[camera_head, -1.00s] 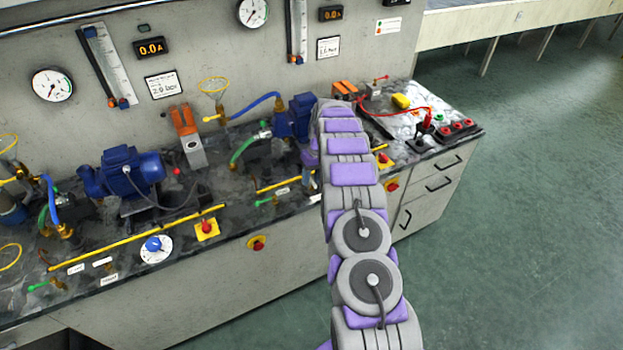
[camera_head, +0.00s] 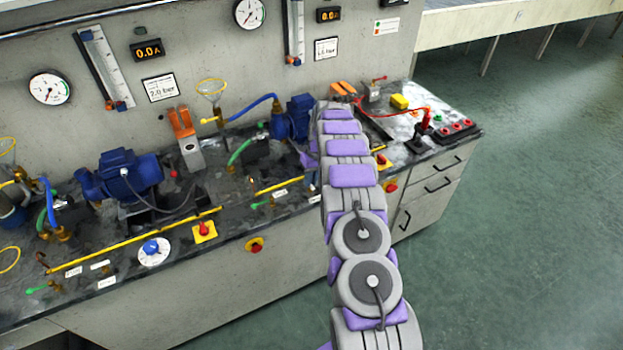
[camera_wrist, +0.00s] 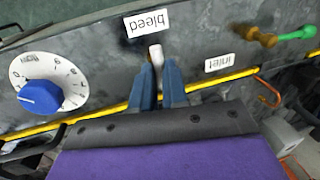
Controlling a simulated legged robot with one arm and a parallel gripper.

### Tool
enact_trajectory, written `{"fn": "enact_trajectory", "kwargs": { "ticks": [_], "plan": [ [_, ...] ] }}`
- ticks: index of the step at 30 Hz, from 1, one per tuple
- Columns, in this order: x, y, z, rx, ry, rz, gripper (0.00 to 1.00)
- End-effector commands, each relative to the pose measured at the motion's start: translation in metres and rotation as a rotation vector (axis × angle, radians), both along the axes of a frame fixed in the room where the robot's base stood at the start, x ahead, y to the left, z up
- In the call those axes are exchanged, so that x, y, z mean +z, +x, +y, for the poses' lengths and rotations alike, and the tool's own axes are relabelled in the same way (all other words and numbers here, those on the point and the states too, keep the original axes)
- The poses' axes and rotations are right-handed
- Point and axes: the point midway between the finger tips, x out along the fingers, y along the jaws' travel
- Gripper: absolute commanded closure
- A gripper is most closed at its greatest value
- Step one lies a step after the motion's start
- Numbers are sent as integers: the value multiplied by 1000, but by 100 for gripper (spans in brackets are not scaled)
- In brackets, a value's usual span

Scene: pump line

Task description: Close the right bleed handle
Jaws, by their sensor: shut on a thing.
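In the wrist view my gripper (camera_wrist: 159,72) has two blue fingers close together. A pale, light-coloured handle tip (camera_wrist: 155,52), the bleed handle, shows between the fingertips, with the fingers against it. A white label (camera_wrist: 147,22) reading "bleed", upside down in this view, lies just beyond it on the dark bench top. Most of the handle is hidden by the fingers. In the head view my arm covers the gripper and the handle at the right part of the bench.
In the wrist view a blue-knobbed dial (camera_wrist: 42,96) is at left, an "inlet" label (camera_wrist: 230,63) at right, and a green handle (camera_wrist: 297,33) beyond it. A yellow strip (camera_wrist: 105,108) crosses under the gripper. A blue pump (camera_head: 130,172) stands at left in the head view.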

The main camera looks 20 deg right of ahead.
Motion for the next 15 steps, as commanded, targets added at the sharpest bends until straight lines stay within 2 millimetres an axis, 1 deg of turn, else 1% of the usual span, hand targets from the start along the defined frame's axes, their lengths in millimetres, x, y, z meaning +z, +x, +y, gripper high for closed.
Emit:
{"fn": "enact_trajectory", "kwargs": {
  "ticks": [8, 15],
  "plan": [
    [2, -1, -2, -64, -2, 2, 100],
    [3, -3, -1, -226, 0, 5, 100]
  ]
}}
